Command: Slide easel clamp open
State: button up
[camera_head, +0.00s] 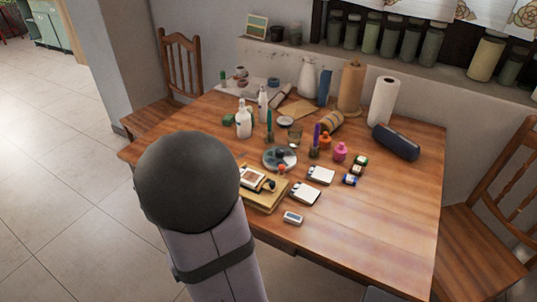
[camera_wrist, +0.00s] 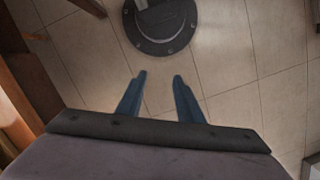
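A low wooden piece (camera_head: 262,200) with a small framed picture (camera_head: 252,178) on it lies at the near left edge of the table. It may be the easel, but I cannot make out its clamp, nor whether the clamp is open or shut. My arm's dark round joint stands just in front of it and hides part of this corner. In the wrist view my gripper (camera_wrist: 160,76) has two blue fingers apart with nothing between them. It points at the tiled floor, away from the tabletop. My gripper does not show in the head view.
The wooden table (camera_head: 400,215) holds bottles, a paper roll (camera_head: 384,101), a dark blue case (camera_head: 396,142), a round palette (camera_head: 280,158) and white cards (camera_head: 305,193). Its near right part is clear. Chairs stand at back left (camera_head: 181,62) and right (camera_head: 480,245).

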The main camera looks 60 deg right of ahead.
jog(key=d+r+m+p, duration=0.2)
jog(key=d+r+p, duration=0.6)
jog(key=r+p, duration=0.2)
jog(key=n+g+h+p, duration=0.1)
jog(key=n+h+p, duration=0.3)
jog(key=n, duration=1.3)
send_near(271, 183)
jog(key=shift+d+f, duration=0.15)
jog(key=shift+f, duration=0.15)
jog(key=shift+s+f, duration=0.1)
jog(key=shift+p+x, duration=0.5)
jog(key=shift+x, duration=3.05)
grip_shut()
